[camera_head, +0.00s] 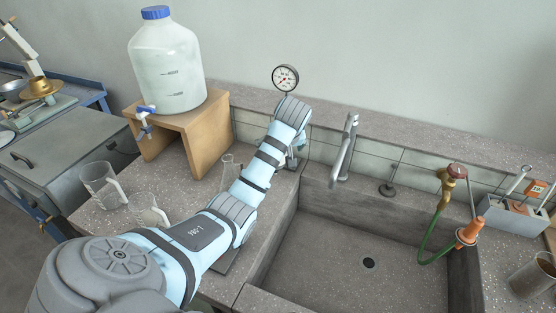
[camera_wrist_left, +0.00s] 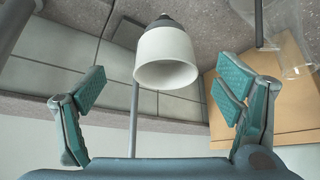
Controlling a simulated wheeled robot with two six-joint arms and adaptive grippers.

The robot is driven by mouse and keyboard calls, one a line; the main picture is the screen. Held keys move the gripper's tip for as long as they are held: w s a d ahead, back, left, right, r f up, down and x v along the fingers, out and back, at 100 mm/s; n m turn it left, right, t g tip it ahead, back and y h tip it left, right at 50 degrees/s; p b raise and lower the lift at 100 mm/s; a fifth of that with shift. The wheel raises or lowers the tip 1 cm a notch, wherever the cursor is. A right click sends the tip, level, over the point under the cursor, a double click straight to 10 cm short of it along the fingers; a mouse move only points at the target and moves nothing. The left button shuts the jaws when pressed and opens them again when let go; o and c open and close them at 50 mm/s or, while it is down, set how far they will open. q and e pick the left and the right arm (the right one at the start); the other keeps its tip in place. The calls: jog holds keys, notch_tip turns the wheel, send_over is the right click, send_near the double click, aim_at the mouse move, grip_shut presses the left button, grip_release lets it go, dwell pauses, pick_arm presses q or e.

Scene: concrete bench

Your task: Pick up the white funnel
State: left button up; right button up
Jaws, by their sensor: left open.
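The white funnel (camera_wrist_left: 165,57) shows in the left wrist view, upper middle, with its wide round mouth toward the lower part of the picture and a dark narrow part at its top. Clear gaps show between the funnel and both fingers. In the head view my left arm reaches over the bench toward the back wall, and it hides the funnel and most of the gripper. My right gripper is in neither view.
A wooden stand (camera_head: 217,133) with a large plastic bottle (camera_head: 168,65) stands left of my arm. A pressure gauge (camera_head: 285,78) is just behind it. The sink (camera_head: 330,265) and tap (camera_head: 346,150) lie to the right. Two clear jugs stand on the left; one is this jug (camera_head: 100,183).

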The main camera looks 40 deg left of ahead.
pick_arm(q)
jog(key=x, duration=0.3)
jog(key=b+x, duration=0.1)
jog(key=x, duration=0.2)
jog(key=b+x, duration=0.1)
jog(key=x, duration=0.2)
jog(key=shift+s+a+f, duration=0.2)
jog(key=shift+a+f, duration=0.05)
jog(key=shift+r, duration=0.1)
jog(key=shift+c, duration=0.6)
jog(key=c, duration=1.2)
